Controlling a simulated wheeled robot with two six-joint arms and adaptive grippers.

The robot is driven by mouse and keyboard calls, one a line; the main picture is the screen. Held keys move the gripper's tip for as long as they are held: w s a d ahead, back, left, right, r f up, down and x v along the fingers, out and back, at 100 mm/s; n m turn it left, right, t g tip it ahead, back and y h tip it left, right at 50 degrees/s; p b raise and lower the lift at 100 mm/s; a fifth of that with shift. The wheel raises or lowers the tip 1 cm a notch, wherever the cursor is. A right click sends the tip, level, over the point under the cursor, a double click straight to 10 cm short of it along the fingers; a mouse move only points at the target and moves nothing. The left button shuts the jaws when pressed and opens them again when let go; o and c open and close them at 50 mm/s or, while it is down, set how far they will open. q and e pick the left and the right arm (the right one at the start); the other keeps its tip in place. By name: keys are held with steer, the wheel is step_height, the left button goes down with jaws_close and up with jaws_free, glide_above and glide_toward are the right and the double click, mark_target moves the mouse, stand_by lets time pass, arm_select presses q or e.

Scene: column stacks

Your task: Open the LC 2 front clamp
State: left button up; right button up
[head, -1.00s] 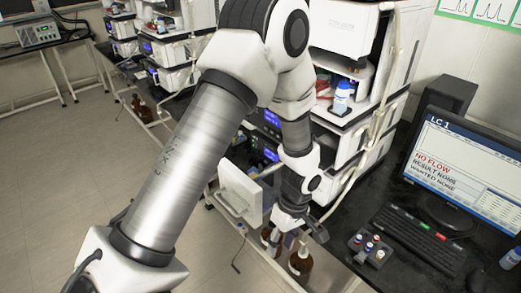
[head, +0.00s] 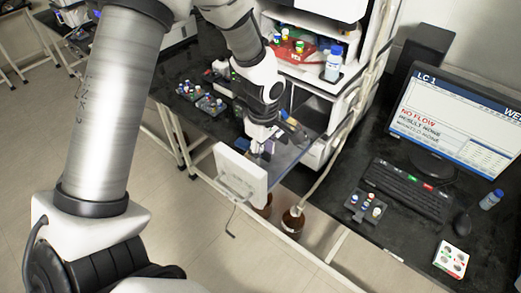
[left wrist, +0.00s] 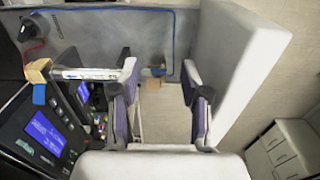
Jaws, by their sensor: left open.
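My left gripper (head: 262,147) reaches down beside an open white door panel (head: 240,175) at the front of the LC stack. In the left wrist view the gripper (left wrist: 160,68) is open, with nothing between its fingers. The white panel (left wrist: 245,55) stands close to its right finger. A pale rod-like part (left wrist: 85,73) with a tan block (left wrist: 38,71) lies left of the left finger; I cannot tell whether it touches. I cannot make out the LC 2 front clamp with certainty. My right gripper is not in view.
Blue-lit module screens (left wrist: 45,133) are at the left in the wrist view. Brown bottles (head: 292,219) stand below the bench.

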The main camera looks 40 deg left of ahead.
arm_select(q)
steer(key=f, duration=0.1)
steer(key=a+f, duration=0.1)
steer(key=shift+w+a+f, duration=0.2)
steer(key=shift+f, duration=0.15)
steer(key=shift+a+f, duration=0.2)
steer(key=shift+a, duration=0.05)
steer(key=shift+s+d+r, duration=0.15)
steer(key=shift+d, duration=0.05)
steer(key=shift+c, duration=0.4)
steer(key=shift+d+r, duration=0.1)
steer(key=shift+d, duration=0.2)
jaws_close()
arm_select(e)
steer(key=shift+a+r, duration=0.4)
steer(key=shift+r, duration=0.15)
